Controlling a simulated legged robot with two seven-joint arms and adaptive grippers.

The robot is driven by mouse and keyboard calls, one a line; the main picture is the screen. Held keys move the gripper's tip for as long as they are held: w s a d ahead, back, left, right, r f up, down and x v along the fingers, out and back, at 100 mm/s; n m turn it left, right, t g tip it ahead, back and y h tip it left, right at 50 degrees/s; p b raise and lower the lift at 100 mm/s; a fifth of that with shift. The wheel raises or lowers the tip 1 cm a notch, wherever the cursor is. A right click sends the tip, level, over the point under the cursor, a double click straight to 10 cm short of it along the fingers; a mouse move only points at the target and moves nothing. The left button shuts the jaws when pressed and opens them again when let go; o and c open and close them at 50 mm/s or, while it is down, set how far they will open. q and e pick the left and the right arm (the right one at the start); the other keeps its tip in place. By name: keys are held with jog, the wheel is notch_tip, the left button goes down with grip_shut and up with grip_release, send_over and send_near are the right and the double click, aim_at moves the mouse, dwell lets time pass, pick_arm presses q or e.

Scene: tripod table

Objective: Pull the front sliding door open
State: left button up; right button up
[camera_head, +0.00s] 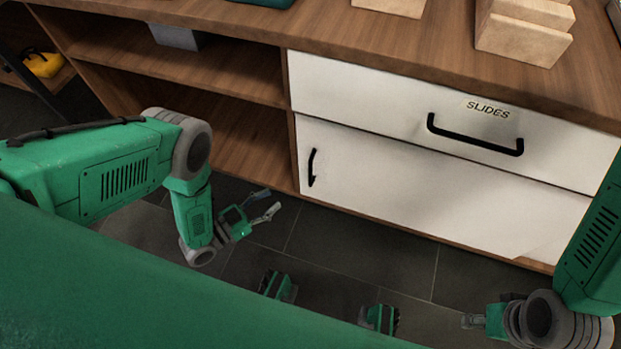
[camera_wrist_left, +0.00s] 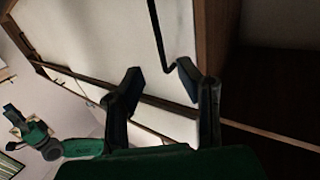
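The white lower door (camera_head: 420,195) sits flush in the cabinet front, with a vertical black handle (camera_head: 312,167) near its left edge. My left gripper (camera_head: 268,203) is open and empty, below and left of this handle and apart from it. In the left wrist view, my left gripper's fingers (camera_wrist_left: 158,75) are spread. A black handle (camera_wrist_left: 157,35) shows beyond them on a white panel (camera_wrist_left: 95,35). My right gripper (camera_head: 472,320) is low at the right, away from the door; its fingers are too small to judge. My right arm also shows in the left wrist view (camera_wrist_left: 80,148).
Above the door is a white drawer (camera_head: 375,105) marked SLIDES, with a wide black handle (camera_head: 473,140). Open wooden shelves (camera_head: 235,75) stand to the left. Wooden blocks (camera_head: 522,38) sit on top. The dark tiled floor (camera_head: 365,250) before the door is clear.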

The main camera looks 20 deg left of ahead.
aim_at(310, 184)
pick_arm(q)
jog(key=b+x, duration=0.1)
jog(key=x, duration=0.5)
jog(key=b+x, duration=0.2)
jog(key=x, duration=0.5)
jog(key=shift+w+d+r+b, duration=0.15)
jog(key=shift+d+r+b, duration=0.05)
jog(key=shift+d+b, duration=0.15)
grip_shut()
